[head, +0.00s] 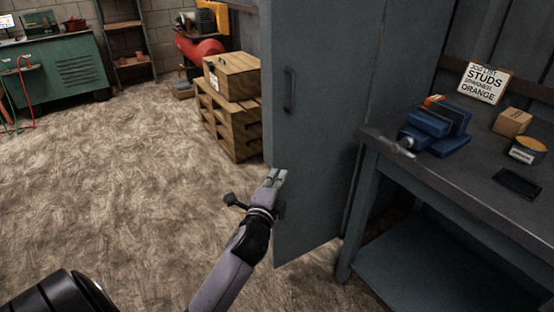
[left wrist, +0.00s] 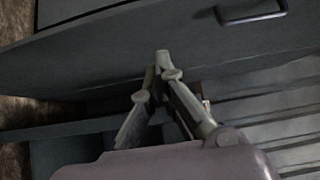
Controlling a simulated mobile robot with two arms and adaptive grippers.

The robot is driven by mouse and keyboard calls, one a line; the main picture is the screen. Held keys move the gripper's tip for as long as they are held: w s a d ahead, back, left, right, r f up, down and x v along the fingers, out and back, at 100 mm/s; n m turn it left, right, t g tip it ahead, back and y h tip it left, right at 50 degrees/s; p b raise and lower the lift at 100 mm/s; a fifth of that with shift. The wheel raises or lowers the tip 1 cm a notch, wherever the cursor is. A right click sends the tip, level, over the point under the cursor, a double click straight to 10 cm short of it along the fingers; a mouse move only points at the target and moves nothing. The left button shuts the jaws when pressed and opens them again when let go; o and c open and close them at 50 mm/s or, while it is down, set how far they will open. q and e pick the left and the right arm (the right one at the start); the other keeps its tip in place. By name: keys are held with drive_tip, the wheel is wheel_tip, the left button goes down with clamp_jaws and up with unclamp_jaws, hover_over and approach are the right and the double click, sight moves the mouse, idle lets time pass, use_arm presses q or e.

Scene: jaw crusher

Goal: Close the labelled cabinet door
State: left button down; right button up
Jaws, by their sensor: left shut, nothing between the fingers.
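The grey cabinet door (head: 318,130) stands open, with a dark bar handle (head: 289,91) near its left edge. No label shows on the side of the door I see. My left gripper (head: 276,176) is shut and empty, in front of the door's lower left part, below the handle. In the left wrist view the closed fingers (left wrist: 163,72) point at a dark grey panel (left wrist: 140,45), which looks like the door, with a handle (left wrist: 250,14) at the upper right. I cannot tell whether the fingertips touch it. My right gripper is not in view.
A workbench (head: 445,180) with a blue vise (head: 436,125), a job-list sign (head: 484,82) and small boxes stands right of the door. A wooden crate (head: 232,75) on pallets (head: 229,120) stands behind it, left. The floor (head: 120,170) at left is clear.

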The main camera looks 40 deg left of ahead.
use_arm(q)
drive_tip(key=b, duration=0.1)
approach(284, 139)
drive_tip(key=w+d, duration=0.2)
drive_tip(key=w, duration=0.1)
drive_tip(key=shift+w+a, duration=0.25)
drive_tip(key=shift+a, duration=0.35)
drive_tip(key=shift+w+a, duration=0.2)
drive_tip(key=shift+a, duration=0.4)
drive_tip(key=shift+w+a, duration=0.25)
drive_tip(key=shift+a, duration=0.4)
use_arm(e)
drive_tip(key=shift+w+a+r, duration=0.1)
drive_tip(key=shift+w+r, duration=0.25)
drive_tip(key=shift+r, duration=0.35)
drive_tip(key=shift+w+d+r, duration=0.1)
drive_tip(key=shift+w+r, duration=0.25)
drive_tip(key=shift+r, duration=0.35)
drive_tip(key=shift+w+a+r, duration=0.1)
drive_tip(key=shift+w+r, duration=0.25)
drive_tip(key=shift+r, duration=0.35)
